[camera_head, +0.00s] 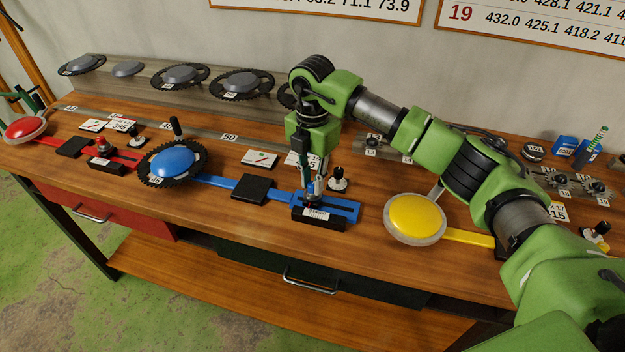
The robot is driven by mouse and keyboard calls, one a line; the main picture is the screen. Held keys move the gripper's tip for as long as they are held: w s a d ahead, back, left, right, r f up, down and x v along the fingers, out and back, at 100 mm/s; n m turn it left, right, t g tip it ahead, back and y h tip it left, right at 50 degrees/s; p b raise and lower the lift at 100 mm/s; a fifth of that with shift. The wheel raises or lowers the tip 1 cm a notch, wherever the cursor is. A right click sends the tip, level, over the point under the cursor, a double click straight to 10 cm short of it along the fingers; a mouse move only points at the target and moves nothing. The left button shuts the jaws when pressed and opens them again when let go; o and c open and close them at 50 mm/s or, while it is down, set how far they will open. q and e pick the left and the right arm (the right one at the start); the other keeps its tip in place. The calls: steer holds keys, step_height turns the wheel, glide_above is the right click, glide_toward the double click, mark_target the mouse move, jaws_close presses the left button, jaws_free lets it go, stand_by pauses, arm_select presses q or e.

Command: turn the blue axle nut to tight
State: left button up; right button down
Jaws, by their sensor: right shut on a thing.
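The blue station has a blue bar (222,182) that runs from a chainring with a blue dome (174,162) to a slotted blue end plate (347,208). My right gripper (313,188) points straight down over this end plate. It is shut on the blue axle nut at the end plate. The nut is mostly hidden by the fingers, and I cannot tell how tight it is. A small black-knobbed post (338,180) stands just right of the fingers. My left gripper is not in view.
A black pad (254,189) lies left of the gripper. A yellow dome (416,216) stands to the right, and a red station (103,147) to the left. Spare chainrings (180,76) line the back shelf (143,87). My right arm crosses above the bench's right half.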

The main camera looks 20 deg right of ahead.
stand_by(0.4)
steer(key=c, duration=1.9)
jaws_free()
step_height(320, 180, up, 12)
